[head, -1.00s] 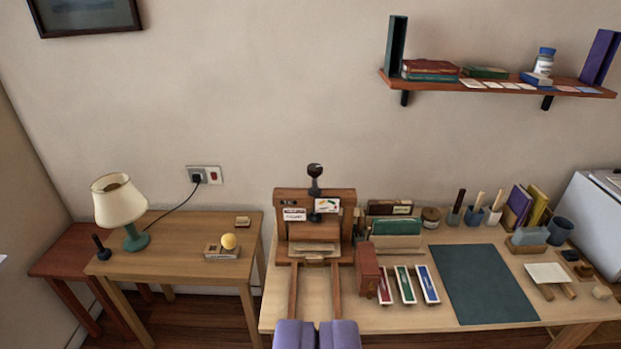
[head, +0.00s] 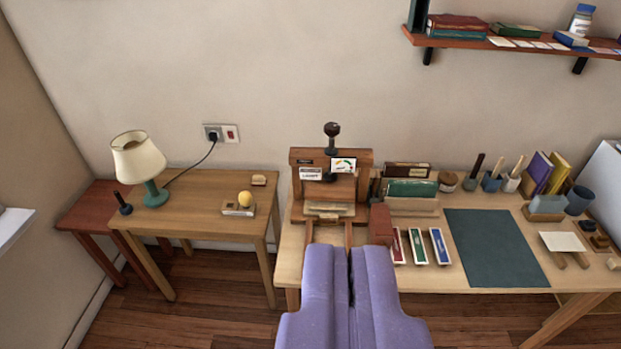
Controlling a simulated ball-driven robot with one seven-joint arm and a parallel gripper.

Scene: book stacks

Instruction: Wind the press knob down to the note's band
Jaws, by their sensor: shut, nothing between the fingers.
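The wooden press (head: 298,180) stands upright at the left end of the desk. Its dark knob (head: 331,129) sits on top of a short screw above the crossbeam. A white note with a coloured dial (head: 344,165) is fixed to the press front, beside a small printed label (head: 311,174). The markings on both are too small to read. My gripper (head: 349,252) is shut and empty, its purple fingers together in front of and below the press. The fingers overlap the view of the press's lower rails. The knob is clear of the gripper.
A red box (head: 380,224) and several coloured trays (head: 418,246) stand right of the press, before a dark mat (head: 495,248). A side table (head: 205,205) with a lamp (head: 138,157) is at left. A shelf (head: 480,43) hangs at upper right.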

